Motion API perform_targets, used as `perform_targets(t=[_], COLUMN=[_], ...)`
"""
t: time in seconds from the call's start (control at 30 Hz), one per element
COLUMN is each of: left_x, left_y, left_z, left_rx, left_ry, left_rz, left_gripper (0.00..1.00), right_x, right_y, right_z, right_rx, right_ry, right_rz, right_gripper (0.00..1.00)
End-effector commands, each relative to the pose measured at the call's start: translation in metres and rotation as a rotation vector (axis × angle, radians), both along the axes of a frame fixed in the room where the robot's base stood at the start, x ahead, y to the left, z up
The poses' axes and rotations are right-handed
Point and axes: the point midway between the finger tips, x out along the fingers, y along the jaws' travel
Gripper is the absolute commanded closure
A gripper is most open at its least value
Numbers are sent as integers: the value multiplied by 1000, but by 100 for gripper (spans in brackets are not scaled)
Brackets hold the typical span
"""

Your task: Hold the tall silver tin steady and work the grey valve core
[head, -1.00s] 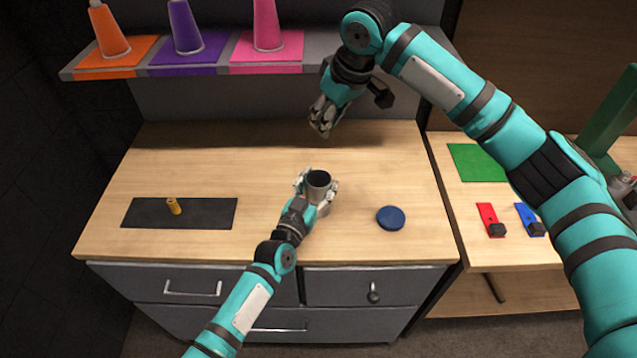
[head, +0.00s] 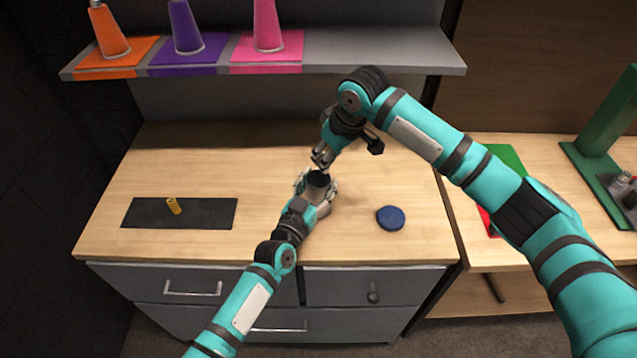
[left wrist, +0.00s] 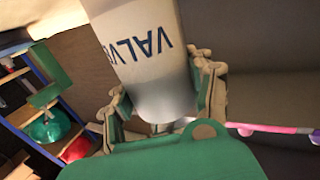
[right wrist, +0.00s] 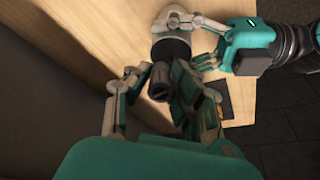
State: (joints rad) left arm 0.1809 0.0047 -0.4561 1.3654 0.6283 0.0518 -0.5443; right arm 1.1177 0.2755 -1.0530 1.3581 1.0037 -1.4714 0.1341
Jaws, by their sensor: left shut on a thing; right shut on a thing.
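The tall silver tin (head: 318,184) stands upright on the wooden worktop, its dark open mouth facing up. Its lettering shows in the left wrist view (left wrist: 138,45). My left gripper (head: 316,194) is shut around the tin's side. My right gripper (head: 321,160) is just above the tin's mouth, pointing down. It is shut on the grey valve core (right wrist: 158,90), a small dark grey cylinder between its fingers. The tin (right wrist: 172,50) lies just beyond the core in the right wrist view. I cannot tell whether the core's lower end is inside the mouth.
A round blue disc (head: 390,217) lies right of the tin. A black mat (head: 215,213) with a small yellow cylinder (head: 173,206) is at the left. Cones stand on the shelf (head: 385,50) behind. The worktop between mat and tin is clear.

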Motion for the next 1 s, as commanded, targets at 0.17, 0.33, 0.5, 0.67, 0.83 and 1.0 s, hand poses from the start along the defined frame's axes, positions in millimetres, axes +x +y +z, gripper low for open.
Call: perform_targets(t=[0.17,0.33,0.5,0.67,0.83,1.0], left_x=[0,0,0,0,0,0], left_y=[0,0,0,0,0,0], left_z=[0,0,0,0,0,0], left_rx=[0,0,0,0,0,0], left_ry=[1,1,1,1,1,1], left_rz=[0,0,0,0,0,0], left_gripper=[82,82,82,82,82,82], right_x=[0,0,0,0,-1,-6], right_y=[0,0,0,0,-1,-7], right_z=[-2,-1,-1,-1,3,27], right_rx=[1,1,1,0,0,2], right_ry=[-1,-1,-1,-1,-1,-5], right_rz=[0,0,0,1,1,2], right_gripper=[100,72,52,52,52,52])
